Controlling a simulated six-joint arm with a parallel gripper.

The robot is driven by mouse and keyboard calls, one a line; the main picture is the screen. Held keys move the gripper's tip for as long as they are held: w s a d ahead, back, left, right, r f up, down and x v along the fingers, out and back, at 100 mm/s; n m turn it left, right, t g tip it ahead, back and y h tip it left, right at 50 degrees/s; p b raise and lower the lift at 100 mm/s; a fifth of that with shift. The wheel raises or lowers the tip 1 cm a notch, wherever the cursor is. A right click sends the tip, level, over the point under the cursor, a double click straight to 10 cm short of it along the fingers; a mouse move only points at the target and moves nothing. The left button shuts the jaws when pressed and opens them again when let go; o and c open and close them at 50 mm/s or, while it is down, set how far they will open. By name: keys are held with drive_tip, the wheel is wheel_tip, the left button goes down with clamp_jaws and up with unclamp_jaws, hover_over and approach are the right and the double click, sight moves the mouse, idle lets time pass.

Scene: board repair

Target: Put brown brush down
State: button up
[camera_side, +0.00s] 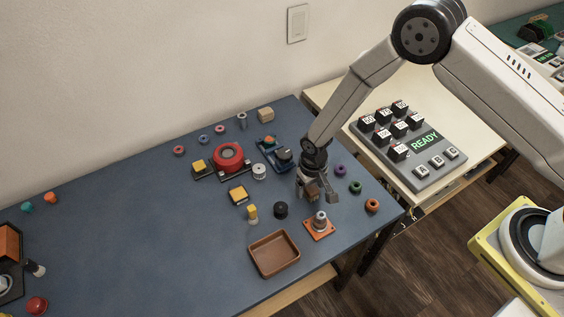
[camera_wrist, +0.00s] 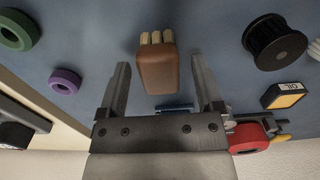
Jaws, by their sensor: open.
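The brown brush (camera_wrist: 158,70) has a brown block body and pale bristles at its far end. In the wrist view it sits between and slightly beyond my gripper's (camera_wrist: 160,65) two fingers, with a gap on each side. In the side view my gripper (camera_side: 318,190) is low over the right part of the blue table, open, with a small brown patch of the brush (camera_side: 312,188) between its fingers. The fingers partly hide the brush there, and I cannot tell its exact contact with the table.
The blue table (camera_side: 130,220) holds a brown tray (camera_side: 274,254), an orange plate with a grey post (camera_side: 319,225), a black spool (camera_side: 281,210) and a red round part (camera_side: 228,157). Purple, green and orange rings lie right of my gripper. A keypad panel (camera_side: 425,165) stands on the pale table.

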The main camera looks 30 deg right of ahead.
sight(311, 187)
wheel_tip(311, 187, up, 11)
drive_tip(key=shift+r, duration=0.2)
idle(0.6)
idle(0.5)
drive_tip(key=s+d+r+t, duration=0.2)
drive_tip(key=s+d+r, duration=1.1)
drive_tip(key=s+d, duration=0.1)
drive_tip(key=shift+d+t, duration=0.25)
drive_tip(key=shift+t, duration=0.05)
drive_tip(key=shift+w, duration=0.1)
